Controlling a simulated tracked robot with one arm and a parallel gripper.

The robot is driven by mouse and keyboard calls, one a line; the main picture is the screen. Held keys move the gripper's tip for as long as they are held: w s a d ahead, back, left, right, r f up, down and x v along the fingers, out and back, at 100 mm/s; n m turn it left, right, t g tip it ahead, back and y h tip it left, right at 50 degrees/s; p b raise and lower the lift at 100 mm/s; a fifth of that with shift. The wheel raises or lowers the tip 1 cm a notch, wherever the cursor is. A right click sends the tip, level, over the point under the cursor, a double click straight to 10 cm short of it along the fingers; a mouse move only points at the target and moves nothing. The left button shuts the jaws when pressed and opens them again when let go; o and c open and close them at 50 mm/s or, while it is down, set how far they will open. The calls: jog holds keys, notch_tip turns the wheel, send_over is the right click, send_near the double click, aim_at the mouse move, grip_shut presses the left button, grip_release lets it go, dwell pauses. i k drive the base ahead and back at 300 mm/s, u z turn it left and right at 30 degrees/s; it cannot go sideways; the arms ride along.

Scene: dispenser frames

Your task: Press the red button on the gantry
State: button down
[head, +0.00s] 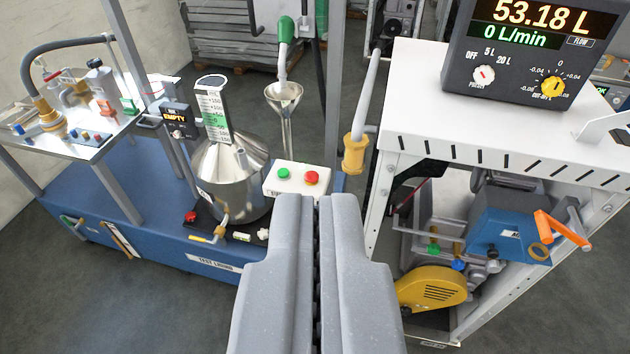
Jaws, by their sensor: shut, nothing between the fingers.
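The red button (311,178) sits on top of a white box (297,190), to the right of a green button (283,173). The box is in the middle of the view, at the blue test bench with its grey frame posts. My gripper (322,200) points forward from the bottom of the view with its fingers together and nothing between them. Its fingertips appear just below the red button in the picture. I cannot tell how far the tips are from the box. They overlap part of its lower front.
A steel measuring can (229,170) stands left of the box, with a funnel (284,95) and green-handled nozzle (286,30) behind it. A grey post (334,90) rises nearby. At right, a white cabinet (470,110) carries a display (520,50), with a yellow-tipped nozzle (356,152) beside it.

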aim_at(310, 176)
jog(key=k, duration=0.6)
jog(key=z, duration=0.1)
jog(key=i, duration=1.6)
jog(key=z, duration=0.85)
